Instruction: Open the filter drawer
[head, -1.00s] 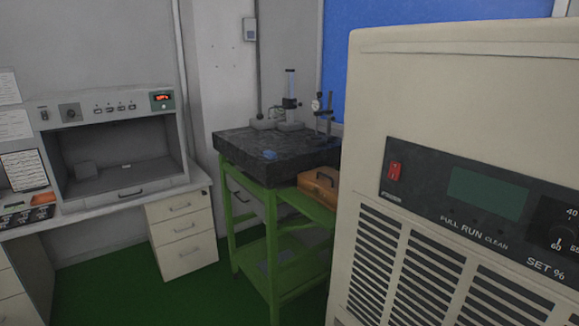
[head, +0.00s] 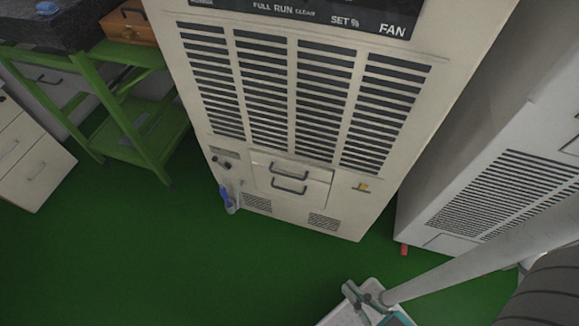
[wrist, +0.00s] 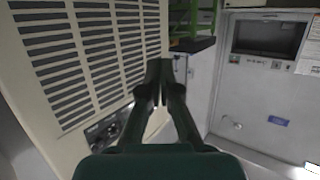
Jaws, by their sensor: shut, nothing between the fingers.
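The cream machine (head: 285,35) has a small drawer panel (head: 265,183) low on its front, below the vent slats. Two dark handles show there, an upper one (head: 289,170) and a lower one (head: 289,187). The panel looks closed, flush with the front. In the wrist view, my gripper (wrist: 160,68) is shut and empty, with its fingers together. It is in front of the machine's slatted front (wrist: 85,50), apart from the handles as far as I can tell. No drawer handle can be made out in the wrist view.
A green stand (head: 130,140) is at the left. The green floor (head: 130,260) before the machine is mostly clear.

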